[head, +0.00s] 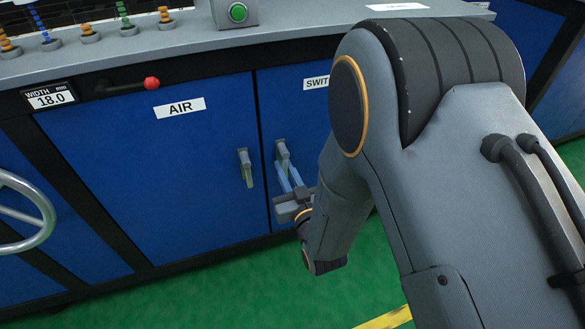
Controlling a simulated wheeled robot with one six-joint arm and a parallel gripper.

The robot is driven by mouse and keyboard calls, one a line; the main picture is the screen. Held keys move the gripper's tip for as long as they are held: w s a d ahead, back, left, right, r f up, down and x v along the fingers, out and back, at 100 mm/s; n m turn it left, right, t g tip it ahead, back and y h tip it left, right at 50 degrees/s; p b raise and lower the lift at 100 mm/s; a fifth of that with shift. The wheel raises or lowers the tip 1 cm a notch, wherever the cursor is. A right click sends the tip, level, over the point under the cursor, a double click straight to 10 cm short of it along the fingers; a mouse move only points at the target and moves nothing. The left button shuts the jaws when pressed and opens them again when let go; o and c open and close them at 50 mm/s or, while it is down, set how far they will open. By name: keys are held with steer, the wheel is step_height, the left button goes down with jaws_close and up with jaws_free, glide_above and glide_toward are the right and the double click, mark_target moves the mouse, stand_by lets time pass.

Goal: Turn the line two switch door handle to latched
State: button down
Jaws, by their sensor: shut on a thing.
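The upper end of the handle shows above the fingers. The fingers cover the gripped part, so the handle's exact angle is hard to tell. My arm hides most of the right of this door.
The AIR door (150,170) is just left, with its own handle (246,168) pointing down close to my gripper. A red-knobbed lever (151,83) and a width display (50,96) are above it. A handwheel (22,213) is at far left. Green floor (245,285) below is clear.

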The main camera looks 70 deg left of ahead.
steer(key=shift+s+a+r, duration=0.1)
steer(key=shift+s+r, duration=0.05)
steer(key=shift+r, duration=0.1)
steer(key=c, duration=1.8)
jaws_free()
steer(key=shift+s, duration=0.1)
steer(key=shift+o, duration=0.2)
steer(key=shift+f, duration=0.1)
steer(key=shift+w, duration=0.2)
steer(key=shift+d, duration=0.2)
steer(key=d+p, duration=0.1)
steer(key=d, duration=0.6)
steer(key=shift+d, duration=0.3)
